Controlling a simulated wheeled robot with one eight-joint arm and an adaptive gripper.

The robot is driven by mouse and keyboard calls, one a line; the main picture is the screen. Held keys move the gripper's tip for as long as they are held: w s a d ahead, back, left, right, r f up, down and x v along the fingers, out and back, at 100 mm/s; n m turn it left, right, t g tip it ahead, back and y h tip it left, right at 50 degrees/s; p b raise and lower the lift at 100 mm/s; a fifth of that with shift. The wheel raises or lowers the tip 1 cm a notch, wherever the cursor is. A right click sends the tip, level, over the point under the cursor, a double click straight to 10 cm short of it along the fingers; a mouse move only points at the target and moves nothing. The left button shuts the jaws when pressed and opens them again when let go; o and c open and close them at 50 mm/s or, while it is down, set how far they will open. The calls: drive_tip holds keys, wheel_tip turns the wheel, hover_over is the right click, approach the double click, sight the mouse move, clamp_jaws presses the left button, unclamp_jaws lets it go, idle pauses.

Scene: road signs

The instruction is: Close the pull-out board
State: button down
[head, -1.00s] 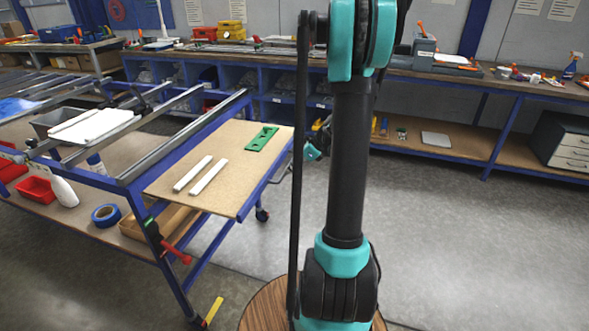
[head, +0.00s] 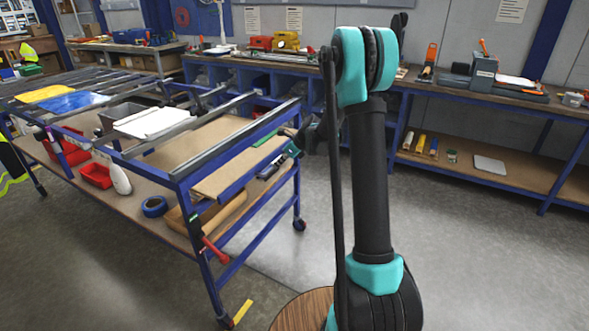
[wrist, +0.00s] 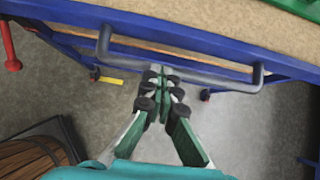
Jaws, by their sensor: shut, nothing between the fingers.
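In the head view my gripper (head: 300,140) is small and dark beside the board's front, partly behind my arm.
A green plate (wrist: 296,8) shows at the board's edge in the wrist view. A red clamp handle (head: 214,250) hangs at the table's near corner. A blue tape roll (head: 155,206) and a red bin (head: 97,175) sit on the lower shelf. Open floor (head: 480,260) lies to the right.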

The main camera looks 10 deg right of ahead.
sight(266, 163)
drive_tip(key=shift+w+a, duration=0.8)
drive_tip(key=shift+a, duration=0.25)
drive_tip(key=shift+w+a, duration=0.75)
drive_tip(key=shift+a, duration=0.3)
